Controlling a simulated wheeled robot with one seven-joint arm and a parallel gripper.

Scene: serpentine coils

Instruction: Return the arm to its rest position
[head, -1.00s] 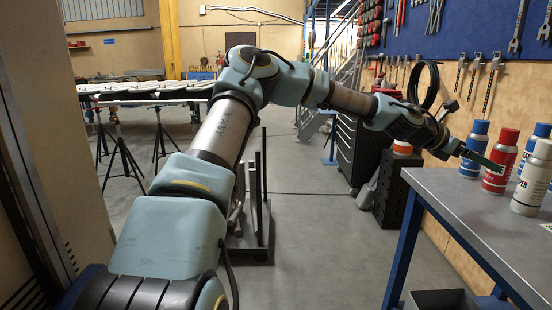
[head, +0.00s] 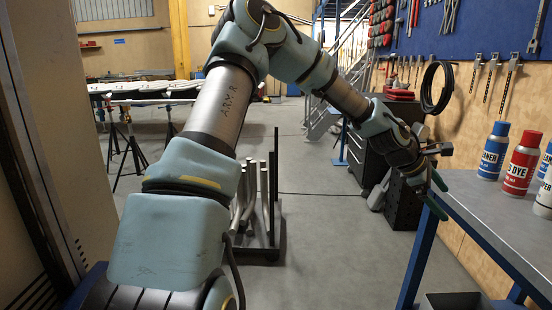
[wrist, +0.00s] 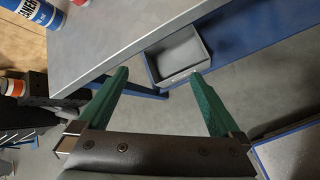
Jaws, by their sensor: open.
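My gripper (head: 437,196) is at the left edge of the grey-topped table in the head view, with its fingers pointing down and to the right. My arm reaches out from the lower left, bends at a raised elbow and slopes down to the gripper. No object is held.
The table (head: 480,210) bears a blue can (head: 493,152), a red can (head: 521,164) and a white can (head: 545,195). A grey open bin (wrist: 178,54) sits under the table edge. A dark tool cabinet (head: 366,158) and a pipe rack (head: 262,205) stand on the floor.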

